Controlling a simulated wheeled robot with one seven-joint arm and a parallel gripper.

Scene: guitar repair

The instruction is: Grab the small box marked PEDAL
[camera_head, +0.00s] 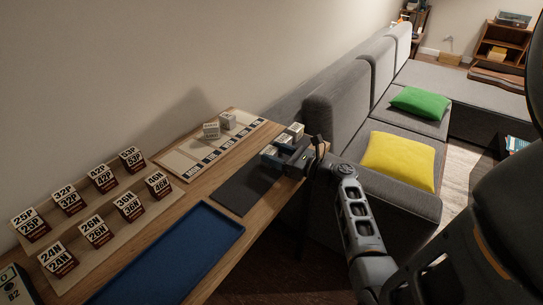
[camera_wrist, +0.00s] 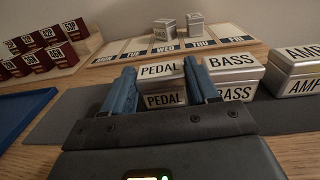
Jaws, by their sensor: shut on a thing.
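The small silver-grey box marked PEDAL (camera_wrist: 163,72) stands upright between the two blue fingers of my gripper (camera_wrist: 161,84) in the wrist view. The fingers are shut on its left and right sides. Its lid and front both carry the PEDAL label. In the head view my gripper (camera_head: 280,157) reaches in from the right over the table, and the PEDAL box (camera_head: 269,151) shows at its fingers. The box appears to rest on the dark grey mat (camera_head: 240,190); its underside is hidden by my gripper.
The BASS box (camera_wrist: 234,72) stands close to my right finger. The AMP box (camera_wrist: 297,70) is farther right. Behind is a weekday board (camera_wrist: 130,50) with two small boxes. A blue tray (camera_head: 180,255) and racks of labelled boxes (camera_head: 95,220) lie left.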

